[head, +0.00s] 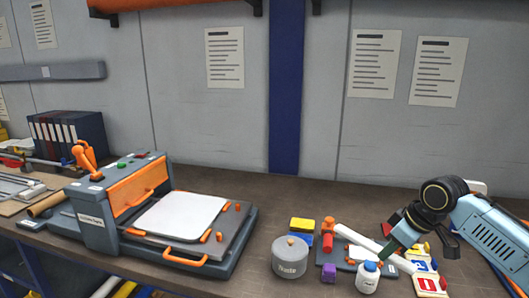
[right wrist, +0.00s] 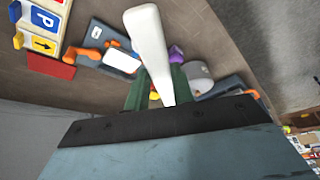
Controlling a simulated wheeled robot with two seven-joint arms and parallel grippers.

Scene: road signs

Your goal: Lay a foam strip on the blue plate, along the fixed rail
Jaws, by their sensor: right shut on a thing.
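A long white foam strip (head: 360,237) slants above the small blue plate (head: 340,262) at the right of the bench. My right gripper (head: 402,236), with dark green fingers, is shut on the strip near its right part. In the right wrist view the strip (right wrist: 150,45) sticks out from between the fingers (right wrist: 152,92), over the bench. The strip appears raised above the plate; the exact gap is unclear. I cannot pick out the fixed rail for certain. My left gripper is not in view.
A white bottle with a blue cap (head: 368,278) and a purple block (head: 329,273) stand in front of the plate. A grey waste pot (head: 290,257) and a yellow block (head: 302,224) are left of it. Small road signs (head: 430,284) lie right. A large press (head: 110,205) fills the left.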

